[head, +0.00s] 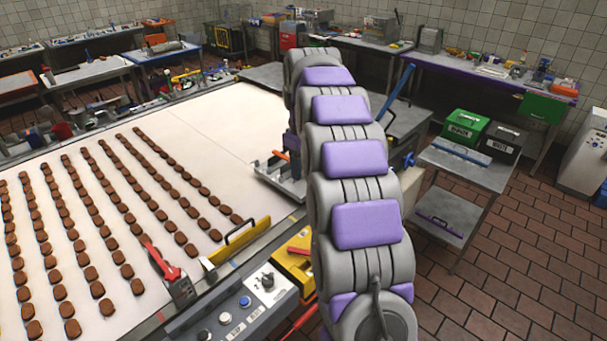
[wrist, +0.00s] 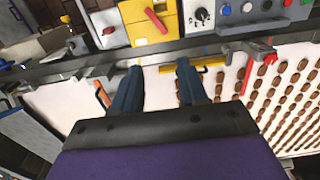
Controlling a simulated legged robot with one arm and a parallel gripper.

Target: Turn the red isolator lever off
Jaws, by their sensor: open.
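A yellow box (wrist: 170,34) with a red lever (wrist: 156,20) on its face is at the top of the wrist view; the lever sits diagonally. In the head view the yellow box (head: 291,268) and its red lever (head: 299,250) show beside my arm, partly hidden by it. A second red lever (head: 162,264) stands on a grey bracket at the belt edge; it also shows in the wrist view (wrist: 249,72). My gripper (wrist: 158,68) is open and empty, its fingers over the belt edge, apart from the yellow box. In the head view my arm hides it.
A control panel (head: 240,310) with a knob and buttons adjoins the yellow box. A yellow guard with a black handle (head: 238,240) stands along the belt edge. Rows of brown biscuits lie on the white belt (head: 210,115). Green and black bins (head: 466,127) stand on a side table.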

